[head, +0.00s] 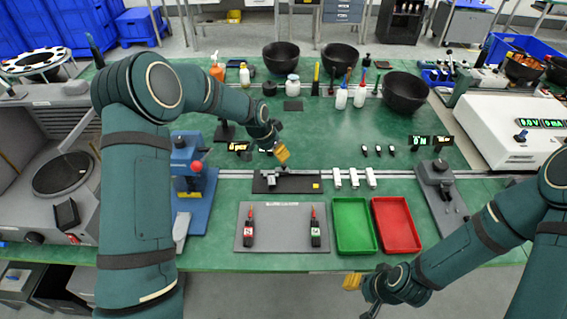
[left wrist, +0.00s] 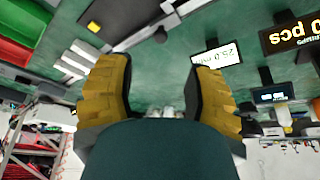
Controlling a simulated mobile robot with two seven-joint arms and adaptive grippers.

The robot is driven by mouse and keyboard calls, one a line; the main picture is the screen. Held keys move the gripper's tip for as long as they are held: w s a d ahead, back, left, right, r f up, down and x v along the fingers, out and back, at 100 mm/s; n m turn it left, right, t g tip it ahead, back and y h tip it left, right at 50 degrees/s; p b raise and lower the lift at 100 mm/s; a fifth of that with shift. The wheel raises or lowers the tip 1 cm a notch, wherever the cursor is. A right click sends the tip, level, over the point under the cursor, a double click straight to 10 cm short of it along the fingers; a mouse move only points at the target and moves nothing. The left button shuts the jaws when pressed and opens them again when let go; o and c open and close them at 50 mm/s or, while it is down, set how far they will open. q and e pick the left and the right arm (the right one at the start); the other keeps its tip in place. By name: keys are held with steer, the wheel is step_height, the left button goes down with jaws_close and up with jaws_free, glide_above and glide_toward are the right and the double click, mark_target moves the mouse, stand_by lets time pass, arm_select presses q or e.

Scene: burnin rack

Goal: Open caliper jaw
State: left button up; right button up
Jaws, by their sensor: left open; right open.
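A dark bench plate (head: 262,188) lies mid-table with a grey caliper-like device (head: 282,175) on it and a yellow square at its right end. In the left wrist view the plate (left wrist: 118,22) and the grey device (left wrist: 152,32) show at the top, beyond the fingers. My left gripper (head: 281,153) is behind the plate in the head view, apart from it. Its yellow fingers (left wrist: 160,75) are spread with nothing between them. The device's jaw opening is too small to tell. My right gripper (head: 354,282) is open and empty in front of the table's front edge.
A small display (head: 238,146) stands left of my left gripper; in the left wrist view a display (left wrist: 217,55) reads about 25.0 mm. White blocks (head: 354,179), a green tray (head: 353,246), a red tray (head: 397,246) and a blue press (head: 190,195) surround the plate.

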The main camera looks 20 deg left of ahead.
mark_target(284, 165)
arm_select(q)
steer(key=x, duration=0.9)
steer(key=shift+w+f, duration=0.15)
steer(key=shift+f, duration=0.15)
jaws_close()
